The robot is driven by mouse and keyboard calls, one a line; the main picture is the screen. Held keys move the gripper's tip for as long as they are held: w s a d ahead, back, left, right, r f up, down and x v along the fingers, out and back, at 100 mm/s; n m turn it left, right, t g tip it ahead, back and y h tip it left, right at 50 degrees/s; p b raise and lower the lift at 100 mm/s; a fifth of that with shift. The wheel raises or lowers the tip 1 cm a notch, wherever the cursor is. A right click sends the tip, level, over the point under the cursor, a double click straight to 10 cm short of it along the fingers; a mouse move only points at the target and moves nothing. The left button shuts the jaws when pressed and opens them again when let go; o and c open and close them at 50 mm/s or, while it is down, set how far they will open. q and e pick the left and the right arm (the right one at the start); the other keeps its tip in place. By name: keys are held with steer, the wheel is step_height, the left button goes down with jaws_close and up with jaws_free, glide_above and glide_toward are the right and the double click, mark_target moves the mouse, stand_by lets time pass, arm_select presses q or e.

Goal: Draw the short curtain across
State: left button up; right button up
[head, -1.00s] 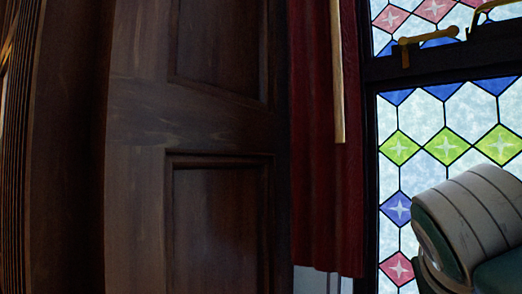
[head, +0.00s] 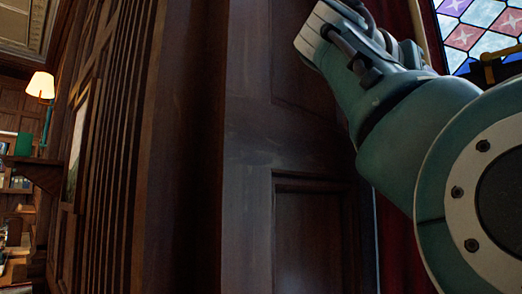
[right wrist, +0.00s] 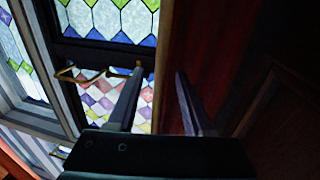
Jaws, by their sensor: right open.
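The short red curtain (head: 405,250) hangs at the right of the head view, between the dark wood panelling and the stained-glass window. My right arm hides much of it. A pale wand (head: 418,28) hangs beside it near the top. In the right wrist view, my right gripper (right wrist: 159,73) is open, one finger against the window side and the other in front of the dark red curtain (right wrist: 207,60). The curtain's edge shows between the fingers; I cannot tell whether they touch it. My left gripper is not in view.
The stained-glass window (head: 480,28) has a dark frame and a brass latch (right wrist: 85,75). Wood panelling (head: 250,190) stands close beside the curtain. A lit lamp (head: 41,85) stands on a shelf far left, where the room opens out.

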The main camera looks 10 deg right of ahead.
arm_select(q)
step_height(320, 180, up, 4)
steer(key=p, duration=0.2)
steer(key=shift+p, duration=0.4)
arm_select(e)
steer(key=x, duration=0.5)
steer(key=shift+a, duration=0.1)
steer(key=c, duration=0.5)
jaws_close()
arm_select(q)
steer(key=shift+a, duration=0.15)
